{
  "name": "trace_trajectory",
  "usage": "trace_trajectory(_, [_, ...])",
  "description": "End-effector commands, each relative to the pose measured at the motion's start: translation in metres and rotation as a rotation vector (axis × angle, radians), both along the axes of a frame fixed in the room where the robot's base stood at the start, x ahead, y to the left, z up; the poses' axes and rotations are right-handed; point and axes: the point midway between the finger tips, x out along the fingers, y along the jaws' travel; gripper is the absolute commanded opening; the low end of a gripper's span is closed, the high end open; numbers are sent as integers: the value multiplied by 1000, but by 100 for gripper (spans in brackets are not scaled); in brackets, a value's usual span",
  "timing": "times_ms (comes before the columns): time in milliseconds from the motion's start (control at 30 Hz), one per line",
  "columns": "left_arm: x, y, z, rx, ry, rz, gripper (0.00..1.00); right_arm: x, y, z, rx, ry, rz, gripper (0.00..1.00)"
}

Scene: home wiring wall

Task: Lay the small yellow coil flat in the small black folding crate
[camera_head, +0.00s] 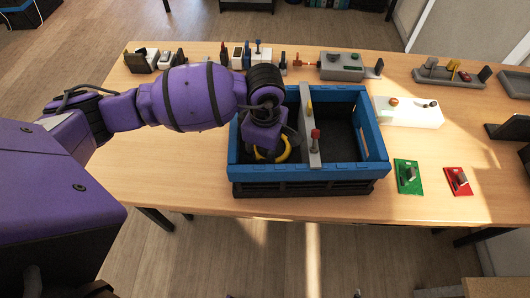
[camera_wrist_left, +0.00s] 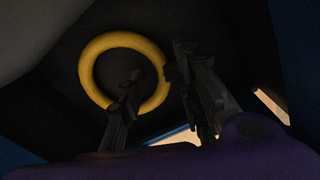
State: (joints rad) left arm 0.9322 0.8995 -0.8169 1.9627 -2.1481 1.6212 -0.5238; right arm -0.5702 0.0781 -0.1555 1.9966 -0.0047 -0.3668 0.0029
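The yellow coil (camera_head: 285,150) is in the left compartment of a blue-walled crate (camera_head: 300,172) with a dark interior and black lower part. My left gripper (camera_head: 268,152) points down into that compartment, at the coil. In the left wrist view the coil (camera_wrist_left: 88,85) shows nearly face-on as a full ring, apparently flat against the dark floor. One finger of the left gripper (camera_wrist_left: 155,75) is inside the ring, the other outside its right side, with a gap between them. The gripper hides part of the coil in the head view. My right gripper is not in view.
A grey divider (camera_head: 310,125) with red and yellow knobs splits the crate. Its right compartment (camera_head: 340,135) looks empty. Green (camera_head: 408,177) and red (camera_head: 458,181) plates and a white block (camera_head: 410,111) lie to the right. Several devices line the table's back edge.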

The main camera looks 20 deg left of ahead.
Motion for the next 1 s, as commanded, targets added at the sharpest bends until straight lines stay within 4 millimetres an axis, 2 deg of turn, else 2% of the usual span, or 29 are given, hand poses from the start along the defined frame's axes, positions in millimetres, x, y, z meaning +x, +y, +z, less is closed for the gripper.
trace_trajectory(233, [3, 0, 48, 0, -10, -2, 32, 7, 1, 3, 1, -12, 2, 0])
trace_trajectory(500, [2, 0, 101, 0, -8, -1, 32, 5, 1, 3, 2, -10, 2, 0])
trace_trajectory(700, [1, 0, 118, 0, -6, -2, 32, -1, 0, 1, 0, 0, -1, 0])
trace_trajectory(1000, [1, 0, 120, 0, -5, -1, 32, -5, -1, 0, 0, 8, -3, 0])
